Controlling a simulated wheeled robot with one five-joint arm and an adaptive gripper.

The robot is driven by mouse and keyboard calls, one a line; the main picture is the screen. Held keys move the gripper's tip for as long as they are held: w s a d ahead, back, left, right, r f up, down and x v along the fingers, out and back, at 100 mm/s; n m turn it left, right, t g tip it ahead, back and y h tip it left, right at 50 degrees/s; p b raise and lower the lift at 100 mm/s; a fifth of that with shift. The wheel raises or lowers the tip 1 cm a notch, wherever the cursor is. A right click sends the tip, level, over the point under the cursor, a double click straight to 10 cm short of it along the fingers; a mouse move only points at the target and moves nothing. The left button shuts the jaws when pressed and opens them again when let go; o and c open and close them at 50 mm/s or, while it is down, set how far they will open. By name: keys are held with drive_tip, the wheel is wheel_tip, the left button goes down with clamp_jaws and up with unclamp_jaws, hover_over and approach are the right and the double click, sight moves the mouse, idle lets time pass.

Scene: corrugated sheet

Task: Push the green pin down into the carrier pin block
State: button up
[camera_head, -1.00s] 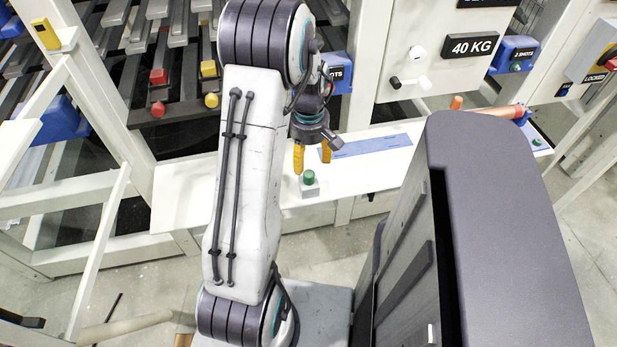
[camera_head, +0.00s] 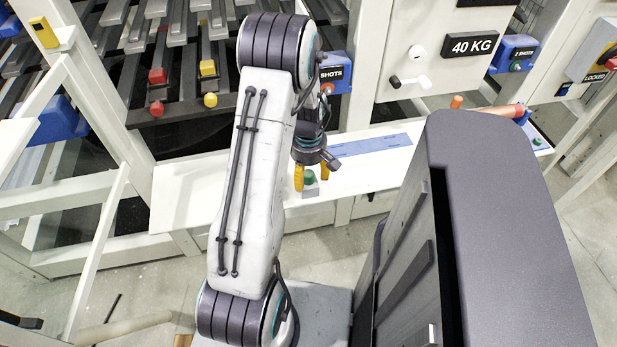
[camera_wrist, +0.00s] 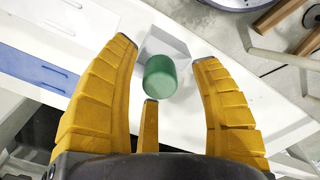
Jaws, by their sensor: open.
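The green pin (camera_head: 309,177) stands upright in the small pale carrier pin block (camera_head: 311,191) at the front edge of the white shelf. In the wrist view the green pin (camera_wrist: 160,77) shows its round top, and the grey-white block (camera_wrist: 168,44) lies behind it. My gripper (camera_head: 311,178) has yellow-orange fingers and is open, with the fingers on either side of the pin. In the wrist view the gripper (camera_wrist: 160,60) shows its fingers apart, with gaps to the pin. How deep the pin sits is hard to tell.
The white shelf (camera_head: 190,190) runs across the front, with a blue strip (camera_head: 370,145) right of the gripper. A white panel with a 40 KG sign (camera_head: 470,44) and blue boxes stand behind. A copper-coloured roller (camera_head: 497,111) lies at the right.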

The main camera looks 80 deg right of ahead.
drive_tip(key=shift+c, duration=0.2)
clamp_jaws()
idle(0.3)
drive_tip(key=shift+r, duration=0.1)
